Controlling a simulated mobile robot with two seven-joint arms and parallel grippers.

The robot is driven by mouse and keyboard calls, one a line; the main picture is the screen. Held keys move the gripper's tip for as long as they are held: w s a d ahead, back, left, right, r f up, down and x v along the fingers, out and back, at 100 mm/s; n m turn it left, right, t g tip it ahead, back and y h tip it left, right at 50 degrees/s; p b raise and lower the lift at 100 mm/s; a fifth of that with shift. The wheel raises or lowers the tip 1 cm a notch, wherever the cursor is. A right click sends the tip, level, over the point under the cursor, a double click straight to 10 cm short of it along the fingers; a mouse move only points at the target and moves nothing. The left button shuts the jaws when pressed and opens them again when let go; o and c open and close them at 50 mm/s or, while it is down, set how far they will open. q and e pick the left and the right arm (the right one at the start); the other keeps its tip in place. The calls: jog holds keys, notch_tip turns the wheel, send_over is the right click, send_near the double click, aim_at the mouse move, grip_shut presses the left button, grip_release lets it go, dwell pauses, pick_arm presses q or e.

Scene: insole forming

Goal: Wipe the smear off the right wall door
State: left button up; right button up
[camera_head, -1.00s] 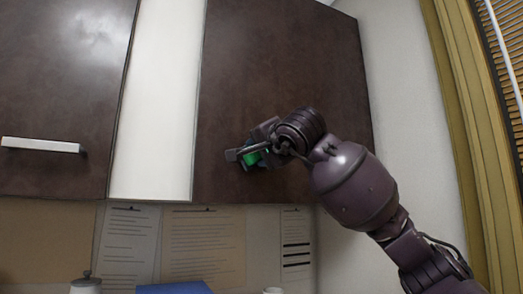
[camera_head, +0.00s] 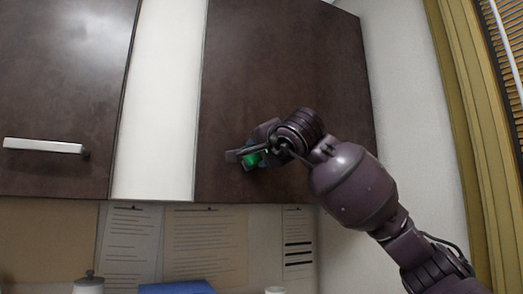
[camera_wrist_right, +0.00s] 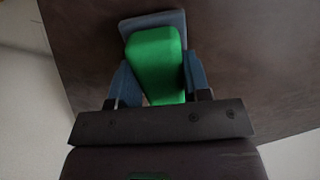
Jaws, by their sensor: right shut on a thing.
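The right wall door (camera_head: 290,60) is a dark brown cabinet door. My right gripper (camera_head: 247,157) is at its lower left part. It is shut on a green block (camera_head: 251,160), which shows between the blue fingers in the right wrist view (camera_wrist_right: 155,62). A blue-grey plate (camera_wrist_right: 152,20) lies at the block's far end, close to the brown door surface (camera_wrist_right: 240,50). I cannot tell for sure whether it touches the door. I see no clear smear; the gripper and arm hide part of the door. My left gripper is not in view.
A second dark door (camera_head: 60,80) with a white bar handle (camera_head: 42,146) is on the left, past a white strip (camera_head: 160,100). Papers (camera_head: 205,245) hang below. A blue object (camera_head: 176,287) and a lidded jar (camera_head: 88,284) stand at the bottom edge.

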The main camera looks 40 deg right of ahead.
jog(key=shift+w+d, duration=0.15)
jog(key=shift+w, duration=0.3)
jog(key=shift+s+d+b, duration=0.2)
jog(key=shift+s+d, duration=0.15)
jog(key=shift+d, duration=0.55)
jog(key=shift+s+d+b, duration=0.2)
jog(key=shift+s+d, duration=0.1)
jog(key=shift+d, duration=0.55)
jog(key=shift+s+d+r, duration=0.95)
jog(key=shift+s+d, duration=0.15)
jog(key=shift+d, duration=2.65)
jog(key=shift+w+a+f+p, duration=0.1)
jog(key=shift+w+a+p, duration=0.2)
jog(key=shift+a, duration=0.35)
jog(key=shift+w+a+r+p, duration=0.1)
jog(key=shift+a+p, duration=0.35)
jog(key=shift+a, duration=0.2)
jog(key=shift+w+a+f+p, duration=0.1)
jog(key=shift+w+a+p, duration=0.2)
jog(key=shift+a, duration=0.35)
jog(key=shift+s, duration=0.1)
